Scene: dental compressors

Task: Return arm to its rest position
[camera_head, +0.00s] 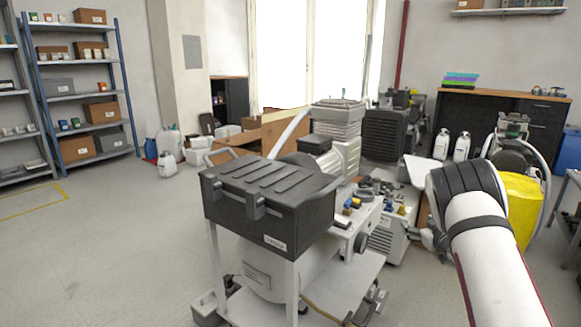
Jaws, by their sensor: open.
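My arm reaches in from the lower right of the head view, a white link with a black ribbed joint at its upper end. My gripper cannot be made out; the arm's own joint hides what lies behind it. Small grey and dark parts show just left of the joint, and I cannot tell what they belong to. The arm stands right of a dental compressor unit (268,272) on a white frame, with a black lidded case (262,200) on top. A gap shows between the case and my arm.
A worktop (366,212) with small fittings lies between the case and my arm. A yellow container (522,205) stands close behind the arm at right. Blue-framed shelving (42,100) stands at left. A dark cabinet (480,118) is at the back right. The left floor is open.

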